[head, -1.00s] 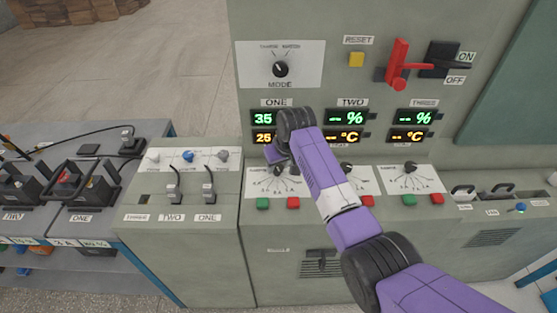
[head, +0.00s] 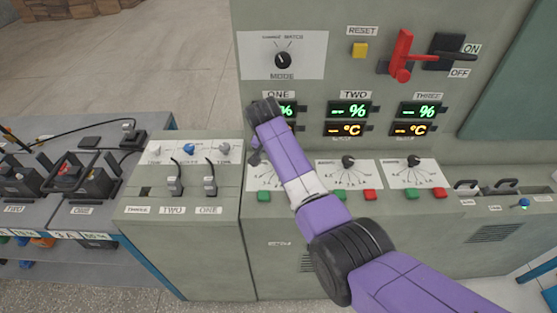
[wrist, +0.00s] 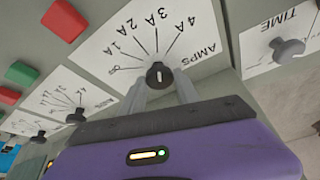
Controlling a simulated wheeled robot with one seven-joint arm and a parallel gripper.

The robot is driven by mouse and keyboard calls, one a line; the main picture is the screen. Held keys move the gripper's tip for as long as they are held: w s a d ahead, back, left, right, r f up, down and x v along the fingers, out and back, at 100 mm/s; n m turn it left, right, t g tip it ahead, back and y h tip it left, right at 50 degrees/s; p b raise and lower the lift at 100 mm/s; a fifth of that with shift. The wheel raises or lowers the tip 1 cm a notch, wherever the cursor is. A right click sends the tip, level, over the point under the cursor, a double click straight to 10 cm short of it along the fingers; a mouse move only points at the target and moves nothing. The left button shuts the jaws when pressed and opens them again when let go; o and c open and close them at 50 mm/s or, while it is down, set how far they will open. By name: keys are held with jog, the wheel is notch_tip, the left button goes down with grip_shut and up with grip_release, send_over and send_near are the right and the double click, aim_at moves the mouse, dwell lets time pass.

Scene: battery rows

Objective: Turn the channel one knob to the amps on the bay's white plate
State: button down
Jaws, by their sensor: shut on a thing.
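The channel one knob (wrist: 158,75) is a small dark dial with a white pointer line, on a white plate marked OFF, 1A, 2A, 3A, 4A and AMPS. In the wrist view its line looks nearly upright in the picture, toward the 2A–3A side; the exact mark is hard to tell. My gripper (wrist: 160,89) has a finger on each side of the knob and is shut on it. In the head view my arm hides this knob; its dial plate (head: 262,178) shows in part. A bay ONE white plate (head: 66,239) on the left bench seems to read 3 A.
The channel two knob (head: 348,160) and channel three knob (head: 414,160) lie to the right. Green and red buttons sit below the dials. The TIME knob (wrist: 288,50) is close by in the wrist view. Two levers (head: 176,184) stand on the left panel. A mode knob (head: 282,60) is above.

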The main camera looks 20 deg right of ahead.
jog(key=shift+m, duration=0.4)
jog(key=c, duration=0.9)
grip_release()
jog(key=v, duration=0.8)
jog(key=shift+b, duration=0.35)
jog(key=shift+a+f, duration=0.1)
